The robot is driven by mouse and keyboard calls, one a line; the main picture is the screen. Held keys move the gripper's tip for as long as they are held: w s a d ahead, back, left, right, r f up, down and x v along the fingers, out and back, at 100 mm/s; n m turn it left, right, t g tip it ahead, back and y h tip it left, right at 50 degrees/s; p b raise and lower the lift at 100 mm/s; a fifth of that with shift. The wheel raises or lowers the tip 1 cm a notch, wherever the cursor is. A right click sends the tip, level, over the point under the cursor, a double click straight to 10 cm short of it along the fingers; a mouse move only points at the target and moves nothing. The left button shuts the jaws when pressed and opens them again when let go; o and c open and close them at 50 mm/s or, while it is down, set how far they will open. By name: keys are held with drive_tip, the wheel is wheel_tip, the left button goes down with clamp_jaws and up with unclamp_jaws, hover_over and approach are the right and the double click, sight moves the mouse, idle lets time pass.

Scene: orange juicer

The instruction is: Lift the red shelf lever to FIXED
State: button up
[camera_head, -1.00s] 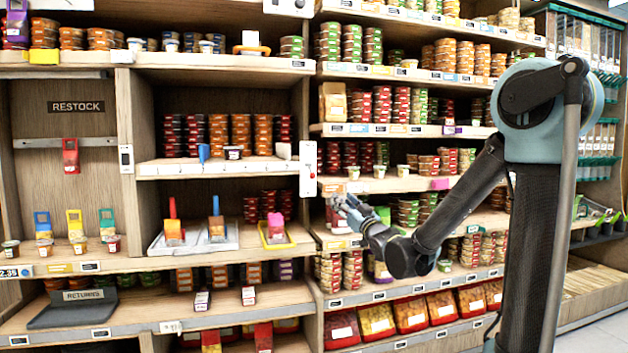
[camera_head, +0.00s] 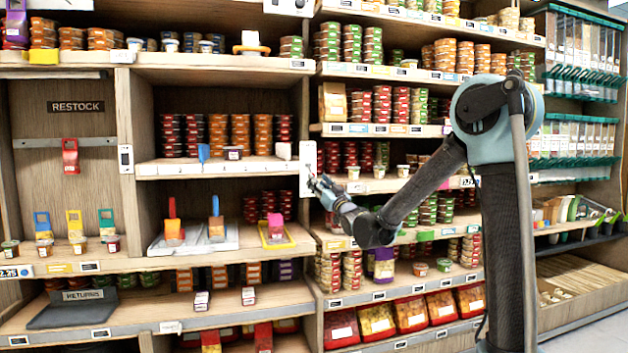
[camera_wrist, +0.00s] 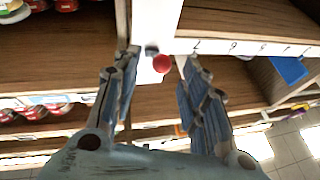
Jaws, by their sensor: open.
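The red lever knob (camera_wrist: 162,63) is a small red ball on a white upright plate (camera_wrist: 156,20) in the wrist view. In the head view the white plate (camera_head: 308,158) is fixed to the post between the two shelf bays. My gripper (camera_head: 318,184) is at the lower right of this plate, by the post, and it partly covers the lever area. In the wrist view my gripper (camera_wrist: 158,60) is open, with one finger on each side of the red knob. I cannot tell whether a finger touches it. No FIXED marking is readable.
A wooden shelf edge with a numbered white strip (camera_wrist: 245,48) runs right of the plate. Shelves of stacked tubs stand on both sides of the post. A tray with a yellow rim (camera_head: 286,244) sits on the left shelf. A red-handled scoop (camera_head: 172,225) stands nearby.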

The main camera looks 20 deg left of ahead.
drive_tip(key=shift+x, duration=2.7)
